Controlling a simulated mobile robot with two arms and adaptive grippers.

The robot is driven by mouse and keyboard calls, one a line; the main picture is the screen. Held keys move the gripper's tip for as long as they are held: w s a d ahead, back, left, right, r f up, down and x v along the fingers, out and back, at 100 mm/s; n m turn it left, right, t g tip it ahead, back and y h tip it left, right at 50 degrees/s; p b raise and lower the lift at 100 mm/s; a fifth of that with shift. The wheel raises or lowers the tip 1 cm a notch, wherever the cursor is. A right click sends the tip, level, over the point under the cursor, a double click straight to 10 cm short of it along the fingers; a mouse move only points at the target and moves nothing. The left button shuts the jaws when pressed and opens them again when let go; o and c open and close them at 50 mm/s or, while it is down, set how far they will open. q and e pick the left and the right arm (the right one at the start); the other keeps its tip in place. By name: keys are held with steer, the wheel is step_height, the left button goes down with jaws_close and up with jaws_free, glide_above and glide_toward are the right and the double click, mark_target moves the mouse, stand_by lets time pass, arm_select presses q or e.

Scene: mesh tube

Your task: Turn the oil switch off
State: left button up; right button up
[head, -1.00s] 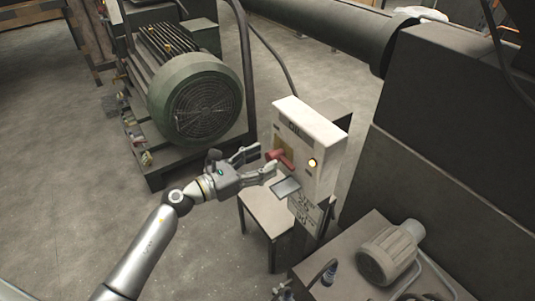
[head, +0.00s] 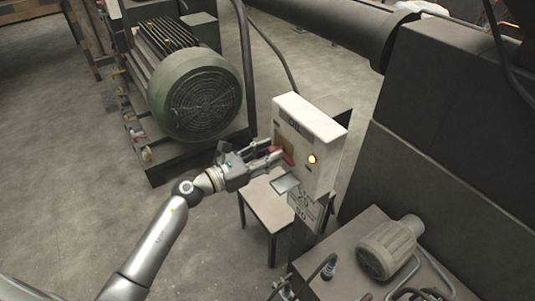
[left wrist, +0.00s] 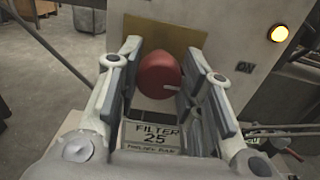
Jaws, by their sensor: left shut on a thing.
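The oil switch is a red handle (head: 287,158) on the front of a pale upright box (head: 318,125) marked at its top. My left gripper (head: 279,153) reaches the box from the left and is shut on the red handle. In the left wrist view the rounded red knob (left wrist: 160,76) sits between the two fingers, in front of a brass-coloured plate (left wrist: 165,33). A lamp (head: 311,159) glows amber to the right of the handle. The fingers partly hide the handle in the head view. My right gripper is not in view.
A small tilted panel (head: 285,184) juts out below the switch. A low table (head: 265,205) stands under the box. A green motor (head: 200,100) is behind to the left, and a bench with a small motor (head: 388,248) is front right. Open floor lies left.

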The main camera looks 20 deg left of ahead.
arm_select(q)
steer(key=shift+n, duration=0.4)
steer(key=n+p, duration=0.2)
steer(key=n, duration=0.1)
steer(key=shift+a+r+n, duration=0.1)
steer(key=shift+n, duration=0.2)
steer(key=n+p, duration=0.4)
steer(key=n, duration=0.6)
steer(key=shift+w+a, duration=0.1)
steer(key=shift+w, duration=0.05)
steer(key=n, duration=0.1)
steer(key=n+p, duration=0.1)
steer(key=n, duration=0.1)
steer(key=shift+f, duration=0.25)
steer(key=shift+n, duration=0.3)
steer(key=shift+f, duration=0.1)
steer(key=o, duration=1)
